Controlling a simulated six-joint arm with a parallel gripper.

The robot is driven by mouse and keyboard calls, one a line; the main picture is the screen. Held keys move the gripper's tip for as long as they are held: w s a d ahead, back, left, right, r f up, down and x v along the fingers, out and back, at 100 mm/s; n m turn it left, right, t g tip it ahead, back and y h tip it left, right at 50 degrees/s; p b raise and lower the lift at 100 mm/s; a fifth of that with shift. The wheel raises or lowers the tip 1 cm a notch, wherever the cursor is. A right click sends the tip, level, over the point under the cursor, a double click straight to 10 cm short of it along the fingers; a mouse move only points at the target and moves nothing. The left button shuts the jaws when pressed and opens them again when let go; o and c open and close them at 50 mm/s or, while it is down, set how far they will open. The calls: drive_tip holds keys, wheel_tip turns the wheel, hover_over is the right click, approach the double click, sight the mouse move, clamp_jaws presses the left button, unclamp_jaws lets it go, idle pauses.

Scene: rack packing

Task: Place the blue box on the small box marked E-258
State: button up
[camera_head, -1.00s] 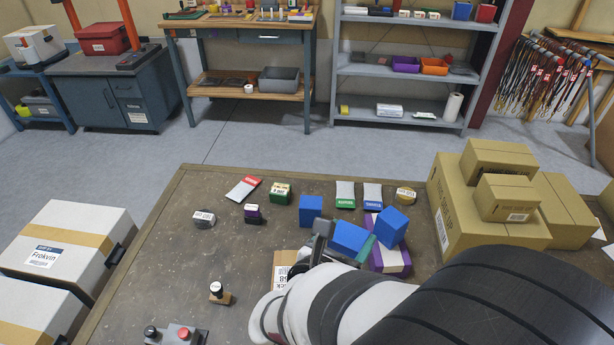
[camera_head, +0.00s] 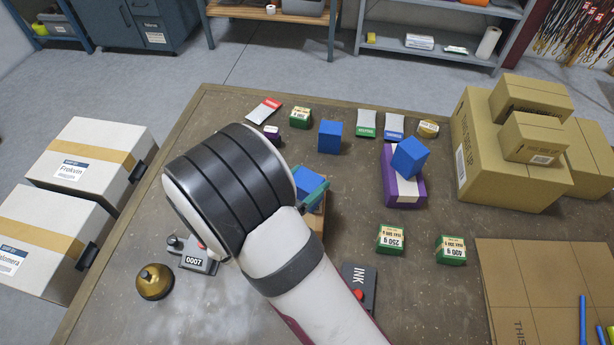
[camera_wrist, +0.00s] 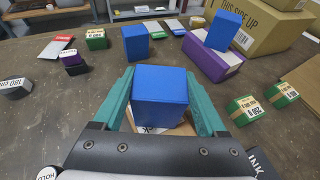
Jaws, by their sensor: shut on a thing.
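My gripper (camera_wrist: 160,98) is shut on a blue box (camera_wrist: 160,82), with a teal finger on each side of it. In the head view the held blue box (camera_head: 308,183) is partly hidden by my arm and a finger. A small cardboard box (camera_wrist: 182,128) shows beneath it, mostly covered; its edge also shows in the head view (camera_head: 319,218). Part of a white label is visible, but I cannot read E-258 on it. I cannot tell whether the blue box touches the cardboard box or is just above it.
A second blue box (camera_head: 330,137) stands behind my gripper. A third (camera_head: 410,157) sits tilted on a purple-and-white box (camera_head: 388,185) to the right. Green boxes (camera_head: 390,239) (camera_head: 451,250) stand at the right front. Stacked cartons (camera_head: 470,150) fill the back right.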

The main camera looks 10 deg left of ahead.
drive_tip(key=o, duration=1.4)
drive_tip(key=shift+f, duration=0.15)
drive_tip(key=shift+o, duration=0.2)
drive_tip(key=shift+r, duration=0.25)
drive_tip(key=v, duration=1.2)
drive_tip(key=s+d+r+m+g+h, duration=0.1)
drive_tip(key=d+r+m+g+h, duration=0.1)
drive_tip(key=d+m+g, duration=0.35)
drive_tip(key=d+r+m+g+h, duration=0.1)
drive_tip(key=d+m+g+h, duration=0.1)
drive_tip(key=d+m, duration=0.65)
drive_tip(key=s+d+r+m+g+y, duration=0.1)
drive_tip(key=s+d+m+g+y, duration=0.45)
drive_tip(key=s+d+m, duration=0.5)
drive_tip(key=s+a+r+m+y, duration=0.1)
drive_tip(key=a+m+y, duration=0.4)
drive_tip(key=m, duration=0.7)
drive_tip(key=shift+s+r, duration=0.4)
drive_tip(key=shift+s, duration=0.3)
